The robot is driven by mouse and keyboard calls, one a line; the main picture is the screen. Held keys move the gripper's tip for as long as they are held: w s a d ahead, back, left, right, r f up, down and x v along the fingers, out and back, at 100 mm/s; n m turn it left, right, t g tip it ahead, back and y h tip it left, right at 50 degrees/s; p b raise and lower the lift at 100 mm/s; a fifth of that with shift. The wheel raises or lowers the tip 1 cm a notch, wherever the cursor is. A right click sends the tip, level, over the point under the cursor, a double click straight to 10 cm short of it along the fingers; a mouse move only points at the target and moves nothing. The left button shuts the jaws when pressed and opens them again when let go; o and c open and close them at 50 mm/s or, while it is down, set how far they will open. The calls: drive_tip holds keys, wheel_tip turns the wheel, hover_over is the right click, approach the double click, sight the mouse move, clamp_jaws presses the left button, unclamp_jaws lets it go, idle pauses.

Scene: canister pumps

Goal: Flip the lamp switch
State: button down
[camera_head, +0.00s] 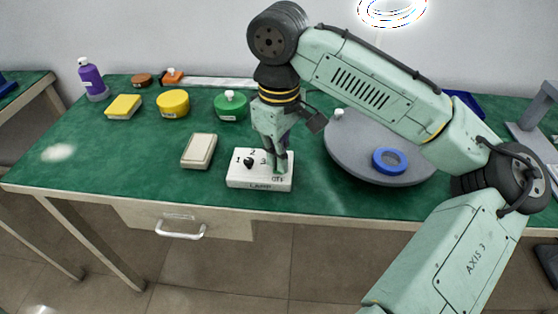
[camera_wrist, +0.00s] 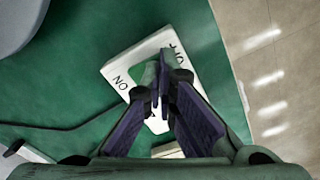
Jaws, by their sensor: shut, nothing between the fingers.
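The white control box (camera_head: 245,183), labelled LAMP on its front, sits near the front edge of the green table. Its top carries a small black knob (camera_head: 249,163) among the numbers 1, 2 and 3, and an OFF mark at the right. The box also shows in the wrist view (camera_wrist: 118,68), with ON and OFF lettering. My gripper (camera_head: 281,168) is shut and empty, pointing down at the right part of the box. In the wrist view its fingertips (camera_wrist: 161,68) are between the ON and OFF marks.
A beige block (camera_head: 199,151) lies left of the box. Yellow (camera_head: 172,103) and green (camera_head: 231,107) containers stand behind. A ring lamp (camera_head: 392,8) glows above. The left front table is clear.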

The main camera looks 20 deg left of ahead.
drive_tip(key=shift+f, duration=0.3)
wheel_tip(320, 180, up, 7)
drive_tip(key=p, duration=0.7)
drive_tip(key=shift+r, duration=0.1)
drive_tip(key=shift+s, duration=0.1)
idle(0.6)
